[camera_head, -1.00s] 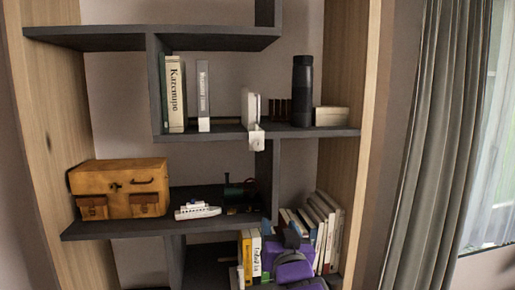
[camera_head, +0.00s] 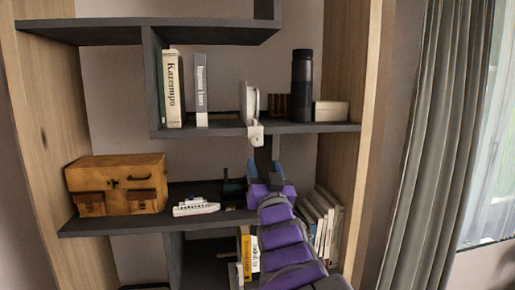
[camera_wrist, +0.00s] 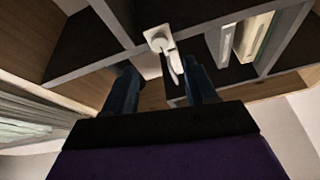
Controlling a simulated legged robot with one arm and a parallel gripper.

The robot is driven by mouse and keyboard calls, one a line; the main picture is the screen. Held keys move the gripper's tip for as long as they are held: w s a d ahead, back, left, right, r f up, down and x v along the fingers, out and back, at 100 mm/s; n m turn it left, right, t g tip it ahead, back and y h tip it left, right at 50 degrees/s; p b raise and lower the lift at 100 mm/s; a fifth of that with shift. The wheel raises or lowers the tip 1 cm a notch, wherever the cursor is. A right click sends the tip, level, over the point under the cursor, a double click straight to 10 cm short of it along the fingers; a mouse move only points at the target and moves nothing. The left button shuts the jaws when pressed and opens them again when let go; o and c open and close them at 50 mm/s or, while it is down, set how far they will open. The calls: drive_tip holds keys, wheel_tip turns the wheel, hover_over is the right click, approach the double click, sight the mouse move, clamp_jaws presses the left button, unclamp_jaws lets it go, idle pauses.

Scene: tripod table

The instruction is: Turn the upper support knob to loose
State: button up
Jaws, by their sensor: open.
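A white fixture (camera_head: 256,134) sits at the front edge of the upper-middle shelf, with a taller white part (camera_head: 250,103) standing on the shelf behind it. In the wrist view the white fixture (camera_wrist: 158,40) shows a squarish plate with a round centre and a narrow white arm beside it. I cannot tell for sure which part is the upper support knob. My gripper (camera_head: 265,168) is below the fixture, apart from it. In the wrist view my gripper (camera_wrist: 160,66) is open, with two dark blue fingers and nothing between them; the fixture appears just beyond the fingertips, roughly centred.
The upper-middle shelf (camera_head: 210,130) holds books (camera_head: 173,90), a black cylinder (camera_head: 302,85) and a pale box (camera_head: 331,111). A wooden case (camera_head: 117,184) and a toy ship (camera_head: 195,207) are on the shelf below. Books (camera_head: 322,213) stand right of my arm.

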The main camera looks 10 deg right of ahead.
sight(257, 143)
drive_tip(key=shift+b+x, duration=0.35)
drive_tip(key=shift+x, duration=4.4)
drive_tip(key=c, duration=1)
